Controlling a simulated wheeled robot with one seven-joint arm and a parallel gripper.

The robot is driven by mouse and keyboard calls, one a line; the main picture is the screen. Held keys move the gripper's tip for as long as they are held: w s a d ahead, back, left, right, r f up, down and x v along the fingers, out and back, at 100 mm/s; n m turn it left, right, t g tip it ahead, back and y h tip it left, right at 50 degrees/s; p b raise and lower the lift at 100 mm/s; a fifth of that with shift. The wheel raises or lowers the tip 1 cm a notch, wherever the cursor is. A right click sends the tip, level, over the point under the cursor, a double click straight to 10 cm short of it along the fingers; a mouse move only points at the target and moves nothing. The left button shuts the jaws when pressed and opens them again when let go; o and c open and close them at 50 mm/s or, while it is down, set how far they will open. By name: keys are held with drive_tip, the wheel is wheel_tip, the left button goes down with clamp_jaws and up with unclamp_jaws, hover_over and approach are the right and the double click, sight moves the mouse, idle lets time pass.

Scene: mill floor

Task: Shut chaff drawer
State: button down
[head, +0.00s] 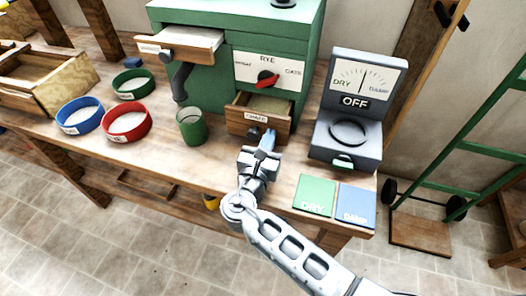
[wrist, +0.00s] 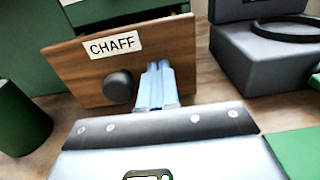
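The chaff drawer (head: 258,119) sticks out of the lower front of the green mill (head: 205,85), its inside showing from above. Its wooden front with the CHAFF label and a dark round knob fills the upper part of the wrist view (wrist: 170,62). My gripper (head: 268,140) is at the drawer front. In the wrist view its pale blue fingers (wrist: 158,82) are together with nothing between them, just right of the knob. The fingertips are at or very near the wood; I cannot tell if they touch.
A grey moisture meter (head: 346,135) reading OFF stands right of the drawer. A green cup (head: 191,126) stands to its left, with red (head: 127,123), blue (head: 80,115) and green (head: 133,84) bowls beyond. DRY (head: 314,194) and DAMP (head: 356,206) mats lie at the front right. Another drawer (head: 180,43) is open above.

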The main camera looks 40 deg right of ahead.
sight(275, 124)
drive_tip(key=x, duration=0.5)
drive_tip(key=shift+w+d, duration=0.2)
drive_tip(key=shift+d, duration=0.1)
drive_tip(key=shift+w+d, duration=0.15)
drive_tip(key=shift+d, duration=0.05)
drive_tip(key=shift+d+r, duration=0.1)
